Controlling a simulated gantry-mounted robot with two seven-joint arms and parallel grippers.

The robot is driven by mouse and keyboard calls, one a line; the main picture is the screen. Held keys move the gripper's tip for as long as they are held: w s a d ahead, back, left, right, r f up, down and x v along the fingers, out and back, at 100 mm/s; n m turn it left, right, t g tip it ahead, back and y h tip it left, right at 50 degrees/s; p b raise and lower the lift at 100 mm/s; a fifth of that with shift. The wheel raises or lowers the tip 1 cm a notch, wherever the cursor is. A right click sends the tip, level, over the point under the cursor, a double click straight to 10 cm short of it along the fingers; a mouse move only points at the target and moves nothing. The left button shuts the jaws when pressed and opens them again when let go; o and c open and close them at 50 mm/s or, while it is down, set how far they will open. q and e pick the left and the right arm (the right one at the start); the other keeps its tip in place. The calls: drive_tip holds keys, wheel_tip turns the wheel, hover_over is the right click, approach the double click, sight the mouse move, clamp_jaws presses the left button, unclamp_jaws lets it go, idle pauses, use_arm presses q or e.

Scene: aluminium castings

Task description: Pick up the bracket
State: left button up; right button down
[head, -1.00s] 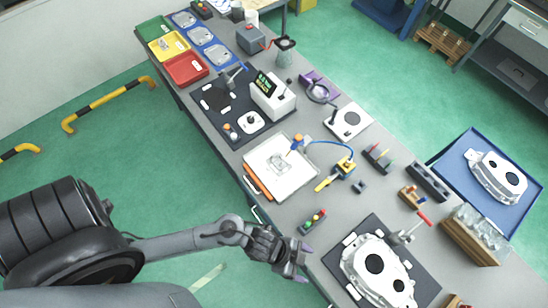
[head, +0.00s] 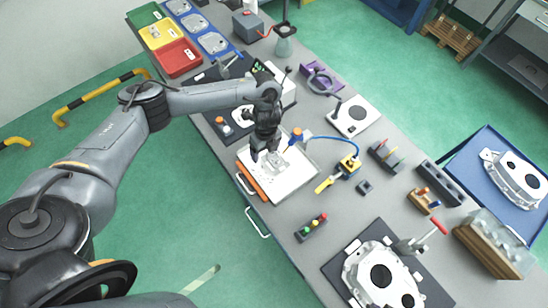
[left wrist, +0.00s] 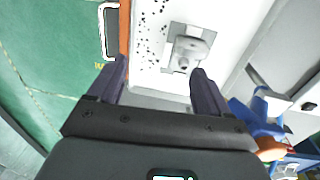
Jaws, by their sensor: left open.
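The bracket (head: 279,163) is a small light grey metal part with a flat base. It lies on a white tray (head: 302,172) near the table's left edge. In the left wrist view the bracket (left wrist: 188,46) shows whole, with a raised rounded part on a square plate. My left gripper (head: 264,154) is above the tray, close to the bracket and partly covering it. In the left wrist view my left gripper (left wrist: 158,75) is open with nothing between its fingers, and the bracket lies ahead of the right finger. My right gripper is not in view.
An orange-topped blue tool (head: 297,135) stands at the tray's far edge, its blue hose running to a yellow device (head: 347,166). A button box (head: 312,227) stands nearer. A large casting (head: 380,278) lies on a dark mat at the bottom.

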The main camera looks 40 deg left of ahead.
use_arm(q)
drive_tip(key=shift+t, duration=0.5)
drive_tip(key=w+r, duration=0.1)
drive_tip(key=w, duration=0.1)
drive_tip(key=w+r, duration=0.1)
drive_tip(key=shift+w+a+r, duration=0.3)
drive_tip(key=shift+w+r, duration=0.05)
drive_tip(key=shift+w+f+b, duration=0.15)
drive_tip(key=shift+w+b, duration=0.1)
drive_tip(key=shift+b, duration=0.25)
drive_tip(key=b, duration=0.2)
approach(275, 158)
drive_tip(key=shift+w+a+f, duration=0.1)
drive_tip(key=shift+a+f, duration=0.75)
drive_tip(key=shift+a, duration=0.1)
drive_tip(key=shift+f, duration=2.65)
drive_tip(key=c, duration=1.2)
drive_tip(key=shift+r, duration=0.1)
drive_tip(key=shift+c, duration=0.3)
